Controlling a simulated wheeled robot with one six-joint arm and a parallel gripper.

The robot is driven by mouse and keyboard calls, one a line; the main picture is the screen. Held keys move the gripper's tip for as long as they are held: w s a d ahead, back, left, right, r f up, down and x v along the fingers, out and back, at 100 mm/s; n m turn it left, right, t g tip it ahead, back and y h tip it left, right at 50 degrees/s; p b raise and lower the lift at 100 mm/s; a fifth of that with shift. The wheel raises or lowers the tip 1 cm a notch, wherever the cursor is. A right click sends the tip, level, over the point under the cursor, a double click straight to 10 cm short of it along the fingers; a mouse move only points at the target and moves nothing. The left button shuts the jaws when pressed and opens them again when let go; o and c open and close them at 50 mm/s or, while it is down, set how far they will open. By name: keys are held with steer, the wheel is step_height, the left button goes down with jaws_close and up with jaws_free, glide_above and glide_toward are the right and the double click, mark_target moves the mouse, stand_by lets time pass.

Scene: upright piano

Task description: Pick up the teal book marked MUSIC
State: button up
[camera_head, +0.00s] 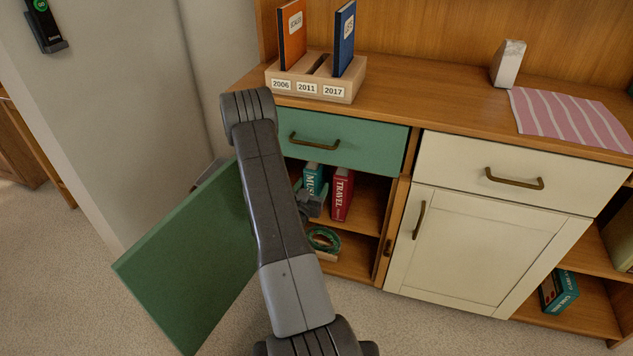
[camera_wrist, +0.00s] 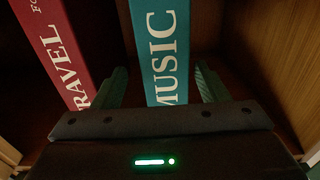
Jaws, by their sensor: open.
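The teal book marked MUSIC (camera_head: 312,174) stands upright on the shelf inside the open cabinet, left of the red TRAVEL book (camera_head: 342,194). My gripper (camera_head: 311,204) is at the cabinet opening in front of the teal book and partly covers its lower part. In the wrist view, my gripper (camera_wrist: 161,72) is open, with one finger on each side of the teal book's spine (camera_wrist: 163,40). The left finger lies between it and the red book (camera_wrist: 56,45). I cannot tell whether either finger touches the book.
The green cabinet door (camera_head: 195,262) stands open at left, beside my arm. A green drawer (camera_head: 345,142) is shut above the shelf. A round green item (camera_head: 323,240) lies on the lower shelf. The white cabinet door (camera_head: 480,245) at right is shut.

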steer(key=x, duration=0.1)
steer(key=b+x, duration=0.1)
steer(key=x, duration=0.3)
steer(key=shift+w+a+f, duration=0.15)
steer(key=shift+a+f, duration=0.05)
steer(key=shift+a, duration=0.05)
jaws_close()
